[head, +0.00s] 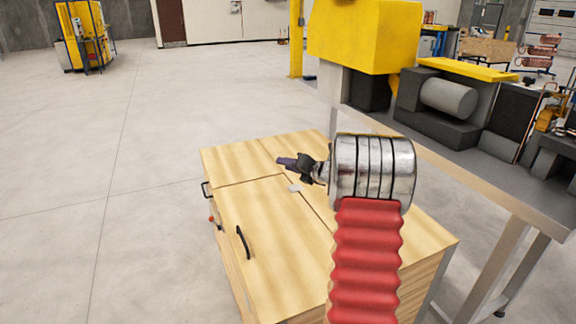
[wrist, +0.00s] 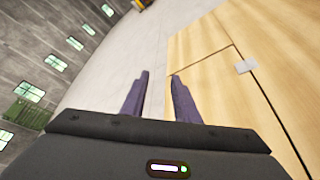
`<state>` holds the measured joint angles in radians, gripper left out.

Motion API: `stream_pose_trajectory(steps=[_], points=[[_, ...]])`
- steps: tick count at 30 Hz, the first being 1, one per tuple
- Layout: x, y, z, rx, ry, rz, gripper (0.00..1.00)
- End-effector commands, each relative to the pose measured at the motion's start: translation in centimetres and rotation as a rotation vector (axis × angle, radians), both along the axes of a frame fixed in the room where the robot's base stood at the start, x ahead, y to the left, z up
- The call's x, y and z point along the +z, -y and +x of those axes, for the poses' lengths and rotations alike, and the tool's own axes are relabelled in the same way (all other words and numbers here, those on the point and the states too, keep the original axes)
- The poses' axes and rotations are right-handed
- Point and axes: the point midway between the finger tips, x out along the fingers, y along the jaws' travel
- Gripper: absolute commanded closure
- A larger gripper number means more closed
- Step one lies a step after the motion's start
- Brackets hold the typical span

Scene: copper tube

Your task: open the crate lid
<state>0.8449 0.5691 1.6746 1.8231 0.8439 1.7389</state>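The wooden crate (head: 415,235) stands in the middle of the head view. Its lid (head: 275,235) lies flat and shut, with a black handle (head: 243,243) near its left edge. A small pale plate (head: 294,188) sits at the lid's far seam. My gripper (head: 280,161) hovers over the crate's far part, pointing left, away from the handle. In the wrist view the gripper (wrist: 159,77) has two dark fingers apart, with nothing between them. The lid (wrist: 235,100) and the plate (wrist: 246,66) show at right there; the handle is not in that view. My arm hides part of the crate.
A metal-legged workbench (head: 500,195) with yellow and grey machinery stands close behind and right of the crate. A second black handle (head: 206,190) and a small red part (head: 211,219) are on the crate's left side. The floor left of the crate is clear.

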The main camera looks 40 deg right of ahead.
Motion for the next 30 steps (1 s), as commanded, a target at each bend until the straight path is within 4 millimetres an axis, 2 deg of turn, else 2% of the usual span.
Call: stream_pose_trajectory(steps=[5,21,25,30], points=[[0.6,0.1,-1.7,-0.001,0.001,0.000,0.72],[2.9,0.1,-10.6,-0.002,0.001,-0.001,0.72],[3.3,0.1,-12.2,-0.002,0.001,-0.001,0.72],[3.5,0.1,-13.0,-0.001,-0.001,0.000,0.72]])
